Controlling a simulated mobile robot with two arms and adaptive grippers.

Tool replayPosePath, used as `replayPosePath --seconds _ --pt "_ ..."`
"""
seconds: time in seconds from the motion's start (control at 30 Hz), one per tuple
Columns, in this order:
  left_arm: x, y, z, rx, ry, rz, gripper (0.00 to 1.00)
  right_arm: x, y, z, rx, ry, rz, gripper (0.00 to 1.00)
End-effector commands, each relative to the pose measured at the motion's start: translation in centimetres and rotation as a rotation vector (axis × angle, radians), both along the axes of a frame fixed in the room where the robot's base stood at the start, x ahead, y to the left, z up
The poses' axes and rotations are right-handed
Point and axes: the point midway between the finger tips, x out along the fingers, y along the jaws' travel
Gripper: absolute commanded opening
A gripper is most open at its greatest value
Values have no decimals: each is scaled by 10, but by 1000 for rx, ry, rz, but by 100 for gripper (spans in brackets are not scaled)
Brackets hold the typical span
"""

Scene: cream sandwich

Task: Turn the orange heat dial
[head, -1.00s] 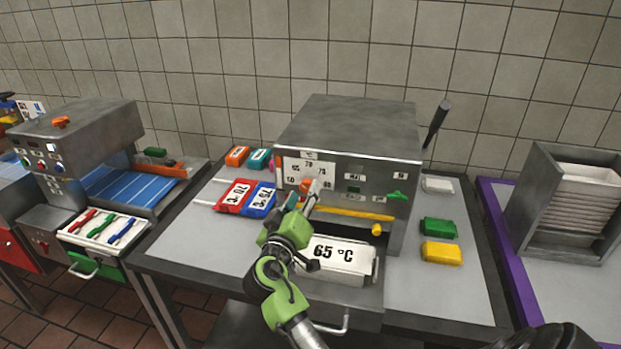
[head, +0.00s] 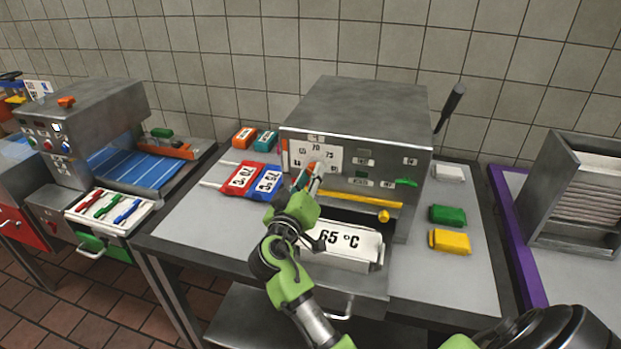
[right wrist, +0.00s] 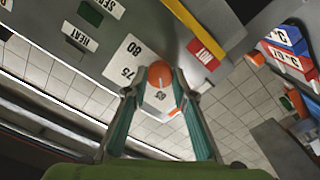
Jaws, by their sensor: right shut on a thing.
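The orange heat dial (right wrist: 160,74) sits on a white scale plate on the front of the grey metal machine (head: 355,112). The scale plate (head: 327,152) shows numbers including 70 and 75; in the right wrist view 75 and 80 read clearly. My right gripper (right wrist: 157,92) has its teal fingers on both sides of the dial, shut on it. In the head view my right gripper (head: 312,178) reaches up to the dial and mostly hides it. The dial's exact setting is hard to read. My left gripper is not in view.
A 65 °C card (head: 345,246) lies in the open drawer below the dial. A yellow bar (head: 362,199) crosses the machine front. Red (head: 243,177) and blue (head: 268,181) cards lie left. Green (head: 447,215) and yellow (head: 449,241) blocks lie right.

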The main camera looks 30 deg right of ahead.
Motion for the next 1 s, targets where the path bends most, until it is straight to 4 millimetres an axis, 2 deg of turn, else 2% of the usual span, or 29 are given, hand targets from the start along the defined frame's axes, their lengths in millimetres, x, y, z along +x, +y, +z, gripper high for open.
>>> replayPosePath --seconds 0.03,0.13,0.43,0.47,0.5,0.87,1.0 --pt "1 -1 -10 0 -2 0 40 0 0 -5 10 -13 -1 3" --pt "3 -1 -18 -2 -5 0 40 0 -1 -4 25 -31 -2 3" --pt "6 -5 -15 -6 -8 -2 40 0 -1 0 28 -34 -2 3" --pt "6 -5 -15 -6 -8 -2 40 0 -1 0 28 -34 -2 32" --pt "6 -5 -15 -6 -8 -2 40 0 -1 0 28 -34 -2 41" --pt "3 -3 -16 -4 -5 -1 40 0 -1 2 28 -35 -1 41" --pt "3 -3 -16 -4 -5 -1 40 0 -1 17 30 -39 -2 41"
